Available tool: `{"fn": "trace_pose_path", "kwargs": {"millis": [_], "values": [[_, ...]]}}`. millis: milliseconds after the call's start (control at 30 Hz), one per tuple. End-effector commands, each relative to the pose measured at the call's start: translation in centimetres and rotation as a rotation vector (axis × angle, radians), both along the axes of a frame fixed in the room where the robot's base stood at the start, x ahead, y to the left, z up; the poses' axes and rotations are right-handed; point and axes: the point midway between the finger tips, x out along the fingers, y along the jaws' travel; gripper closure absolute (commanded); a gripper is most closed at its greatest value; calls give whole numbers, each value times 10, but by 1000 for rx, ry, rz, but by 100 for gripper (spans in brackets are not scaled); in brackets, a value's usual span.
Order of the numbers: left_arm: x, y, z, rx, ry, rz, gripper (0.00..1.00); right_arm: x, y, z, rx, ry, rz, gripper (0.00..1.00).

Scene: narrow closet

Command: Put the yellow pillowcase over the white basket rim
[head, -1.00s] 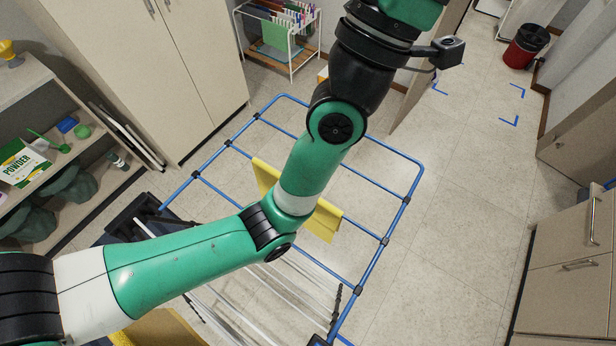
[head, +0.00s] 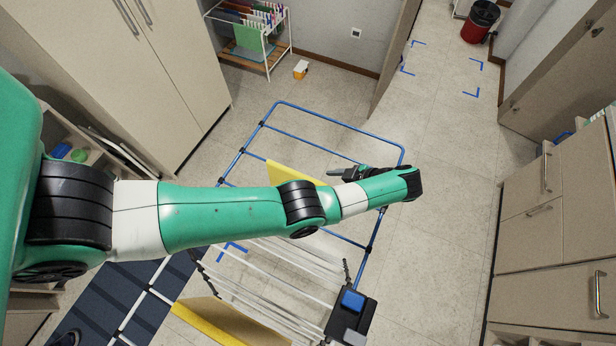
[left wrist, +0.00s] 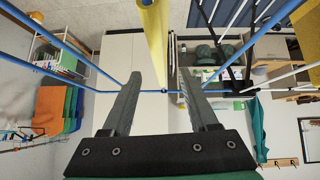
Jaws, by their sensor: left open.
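A yellow cloth (head: 290,172), likely the pillowcase, hangs over a bar of the blue rack frame, partly hidden behind my left arm. My left gripper (head: 342,174) is small and partly hidden beside the cloth's right end. In the left wrist view my left gripper (left wrist: 164,84) is open, one finger to each side in the picture. The yellow cloth (left wrist: 154,35) shows there as a narrow strip, its lower end between the fingers. I cannot tell how far beyond the fingertips it is. I see no white basket rim. My right gripper is not in view.
The blue rack (head: 340,120) stands on the tiled floor, with white rods and a dark corner block (head: 352,318) nearer me. Another yellow-edged item (head: 205,324) lies at the bottom. Tall cabinets (head: 165,60) stand left, drawers (head: 550,235) right. Floor between rack and drawers is clear.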

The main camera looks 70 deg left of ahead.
Motion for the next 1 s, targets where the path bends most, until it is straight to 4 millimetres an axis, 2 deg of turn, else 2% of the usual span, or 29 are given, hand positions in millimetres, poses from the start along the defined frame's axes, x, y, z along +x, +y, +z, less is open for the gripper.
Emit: {"fn": "trace_pose_path", "kwargs": {"millis": [33,167,433,700,1000], "values": [[-6,6,-11,2,1,4,40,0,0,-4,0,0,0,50],[-17,19,-29,2,-2,3,40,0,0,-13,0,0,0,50],[-24,28,-37,4,-3,1,40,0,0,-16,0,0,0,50],[-44,53,-67,4,-2,3,40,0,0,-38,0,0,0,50],[-47,57,-69,4,-3,1,40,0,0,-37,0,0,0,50]]}}
